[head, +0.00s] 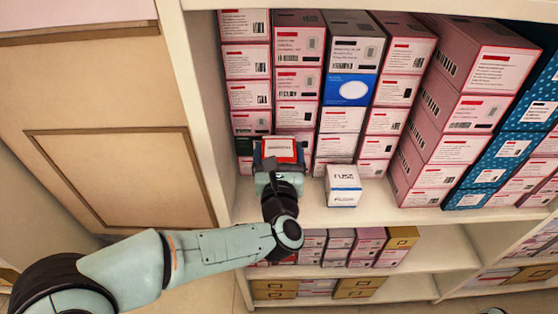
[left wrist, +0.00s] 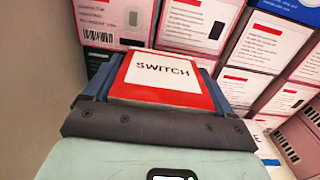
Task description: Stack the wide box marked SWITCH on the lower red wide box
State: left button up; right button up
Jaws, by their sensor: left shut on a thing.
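The SWITCH box (head: 279,150) is red with a white label. It also shows in the left wrist view (left wrist: 160,72), with its lettering legible and grey-blue finger parts along both sides. My left gripper (head: 278,165) is shut on it, at the front of the upper shelf, close before the stacked pink boxes. The lower red wide box cannot be made out for certain; the gripper and arm hide the shelf below the held box. My right gripper does not show.
White FUSE boxes (head: 343,186) stand to the right of my gripper on the shelf (head: 380,212). Tall stacks of pink boxes (head: 297,85) fill the shelf behind. The shelf's left side panel (head: 192,90) is close on the left. Bare shelf lies right of the FUSE boxes.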

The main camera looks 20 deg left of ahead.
pick_arm(q)
notch_tip(320, 180, down, 2)
jog(key=shift+w+f, duration=0.25)
jog(key=shift+f, duration=0.1)
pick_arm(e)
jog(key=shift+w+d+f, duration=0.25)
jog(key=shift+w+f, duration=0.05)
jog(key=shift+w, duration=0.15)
pick_arm(q)
jog(key=o, duration=0.9)
jog(key=shift+f+b, duration=0.1)
jog(key=shift+b, duration=0.2)
jog(key=shift+s+d, duration=0.1)
jog(key=shift+s, duration=0.25)
jog(key=v, duration=1.1)
jog(key=shift+s, duration=0.2)
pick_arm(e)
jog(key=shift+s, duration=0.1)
